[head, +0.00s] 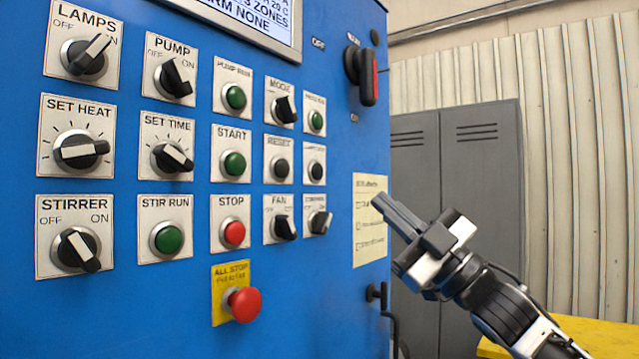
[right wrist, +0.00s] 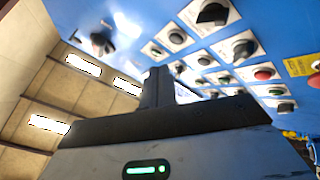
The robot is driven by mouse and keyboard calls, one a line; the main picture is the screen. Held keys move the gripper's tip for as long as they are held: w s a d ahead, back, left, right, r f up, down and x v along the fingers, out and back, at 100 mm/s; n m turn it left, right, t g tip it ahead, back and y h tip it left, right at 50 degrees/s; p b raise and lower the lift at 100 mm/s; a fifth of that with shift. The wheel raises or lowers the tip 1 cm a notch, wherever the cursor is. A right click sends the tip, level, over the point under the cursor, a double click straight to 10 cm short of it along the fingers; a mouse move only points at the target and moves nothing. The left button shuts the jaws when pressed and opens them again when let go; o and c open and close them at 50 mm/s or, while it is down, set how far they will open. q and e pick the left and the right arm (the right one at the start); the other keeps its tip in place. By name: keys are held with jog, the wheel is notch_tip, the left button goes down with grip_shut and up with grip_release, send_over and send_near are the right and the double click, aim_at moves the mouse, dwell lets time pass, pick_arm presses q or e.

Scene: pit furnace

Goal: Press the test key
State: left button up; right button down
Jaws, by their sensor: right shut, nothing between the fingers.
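The blue control panel (head: 110,310) fills the left of the head view. No label on it reads clearly as TEST. A black push button (head: 316,171) sits at the right end of the middle row, and its small label is too blurred to read. Beside it is the black RESET button (head: 281,168). My right gripper (head: 380,203) is shut and empty, pointing up and left near the panel's right edge, below and right of these buttons. Its fingers also show in the right wrist view (right wrist: 157,85), with the panel beyond. My left gripper is not in view.
The CONVEYOR-like switch (head: 319,222), FAN switch (head: 285,227) and a red all-stop button (head: 242,304) are lower on the panel. A black and red main switch (head: 366,74) juts out at upper right. A yellow note (head: 369,247) is by my fingers. Grey lockers (head: 482,180) stand behind.

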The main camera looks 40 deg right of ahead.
aim_at(318, 172)
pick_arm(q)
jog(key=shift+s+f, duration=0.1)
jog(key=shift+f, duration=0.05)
pick_arm(e)
jog(key=s+r+n+y, duration=0.1)
jog(key=s+a+r+n+y, duration=0.1)
jog(key=r, duration=0.1)
jog(key=r+n+y, duration=0.1)
jog(key=shift+s+a+r, duration=0.2)
jog(key=shift+s+r, duration=0.2)
